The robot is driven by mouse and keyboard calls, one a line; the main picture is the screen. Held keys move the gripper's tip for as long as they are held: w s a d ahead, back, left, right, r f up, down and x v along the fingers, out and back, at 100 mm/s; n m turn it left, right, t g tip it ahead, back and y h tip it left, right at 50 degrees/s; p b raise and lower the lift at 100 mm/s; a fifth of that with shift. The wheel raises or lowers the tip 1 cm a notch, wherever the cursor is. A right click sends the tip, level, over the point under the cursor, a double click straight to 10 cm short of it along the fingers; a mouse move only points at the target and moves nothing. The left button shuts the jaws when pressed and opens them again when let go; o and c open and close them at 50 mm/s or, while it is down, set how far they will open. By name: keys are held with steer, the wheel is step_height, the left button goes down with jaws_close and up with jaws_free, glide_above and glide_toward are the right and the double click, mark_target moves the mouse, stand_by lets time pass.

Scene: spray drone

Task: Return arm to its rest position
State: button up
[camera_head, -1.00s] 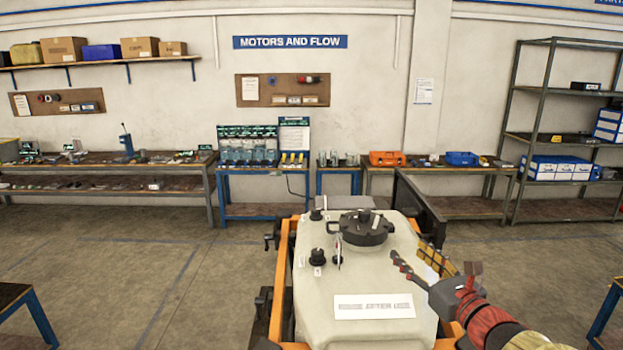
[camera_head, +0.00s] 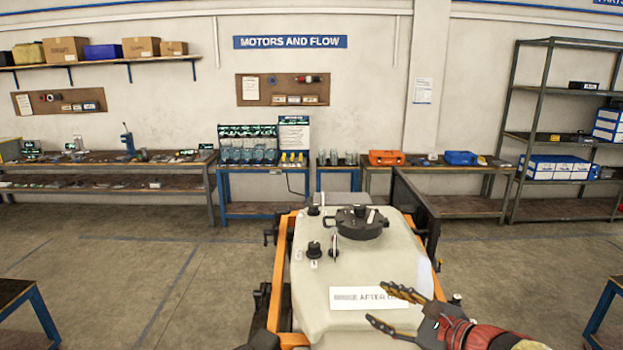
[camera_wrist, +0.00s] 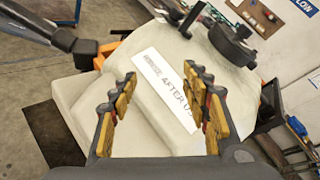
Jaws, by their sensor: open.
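My gripper (camera_head: 384,308) is at the lower right of the head view, over the front right part of the white tank. Its fingers are spread and nothing is between them. In the wrist view my gripper (camera_wrist: 160,108) shows two open fingers with yellow pads, pointing toward the tank's label. The cream-white tank (camera_head: 345,260) sits in an orange frame, with a black round cap (camera_head: 357,222) on top. One fingertip overlaps the right end of the label (camera_head: 362,298) in the head view. I cannot tell whether the gripper touches the tank.
A black knob (camera_head: 314,250) and a small lever stand on the tank's top. Workbenches (camera_head: 100,160) line the back wall, with an orange case (camera_head: 386,158) on one. A metal rack (camera_head: 530,135) stands at right. Open floor (camera_head: 130,270) lies left of the tank.

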steer(key=s+a+f+n+g+b, duration=0.2)
steer(key=s+a+f+n+g, duration=0.25)
steer(key=s+f+n, duration=0.35)
steer(key=s+d+f+n+g+h+b, duration=0.1)
steer(key=s+d+f+n+h+b, duration=0.2)
steer(key=s+f+n+h+b, duration=0.1)
steer(key=s+d+f+n+g+h+b, duration=0.1)
steer(key=s+d+f+n+h+b, duration=0.3)
steer(key=s+n+b, duration=0.5)
steer(key=s+f+n, duration=0.1)
steer(key=s+f, duration=0.1)
steer(key=s, duration=0.2)
steer(key=shift+s+d+f, duration=0.2)
steer(key=shift+s+f, duration=0.1)
steer(key=shift+c, duration=0.8)
